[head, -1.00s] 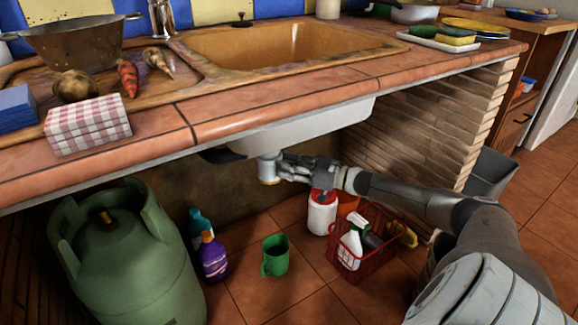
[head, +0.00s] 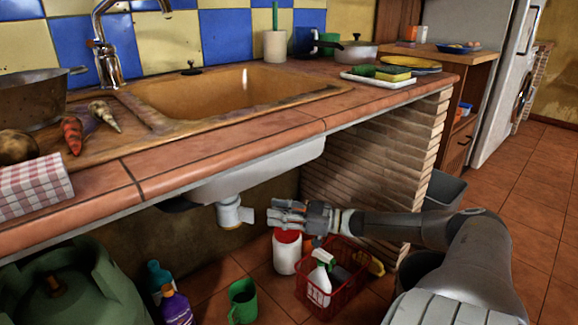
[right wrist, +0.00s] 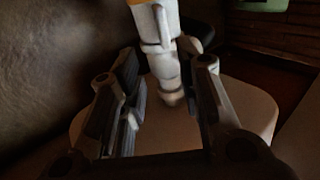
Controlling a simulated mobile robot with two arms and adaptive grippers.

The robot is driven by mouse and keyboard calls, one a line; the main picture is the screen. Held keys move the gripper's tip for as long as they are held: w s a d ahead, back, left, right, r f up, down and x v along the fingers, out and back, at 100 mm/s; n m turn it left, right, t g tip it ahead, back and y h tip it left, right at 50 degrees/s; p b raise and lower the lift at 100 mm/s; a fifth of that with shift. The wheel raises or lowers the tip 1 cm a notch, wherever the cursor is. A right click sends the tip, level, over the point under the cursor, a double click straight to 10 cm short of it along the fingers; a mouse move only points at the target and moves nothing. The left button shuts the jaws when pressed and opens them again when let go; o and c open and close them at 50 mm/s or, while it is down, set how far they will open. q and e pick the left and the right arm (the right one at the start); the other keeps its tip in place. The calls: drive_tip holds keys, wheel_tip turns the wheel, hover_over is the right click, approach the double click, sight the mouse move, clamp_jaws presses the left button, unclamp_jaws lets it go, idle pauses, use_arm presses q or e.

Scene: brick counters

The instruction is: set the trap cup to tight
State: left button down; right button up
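The white trap (head: 230,212) hangs under the sink basin, with its cup at the lower end and a short white piece sticking out to the right. My right gripper (head: 273,214) is just right of it in the head view, with a small gap. In the right wrist view my gripper's fingers (right wrist: 165,103) are spread apart with nothing clamped. The white trap (right wrist: 165,60) shows ahead between and beyond them. I cannot tell from these frames how tight the cup is. My left gripper is not in view.
Under the counter are a red-lidded white tub (head: 287,253), a red basket (head: 333,290) with bottles, a green mug (head: 242,300), a purple bottle (head: 175,305) and a green gas cylinder (head: 70,285). A brick wall (head: 375,170) stands to the right.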

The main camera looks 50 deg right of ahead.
drive_tip(key=shift+v, duration=1.4)
drive_tip(key=shift+c, duration=0.2)
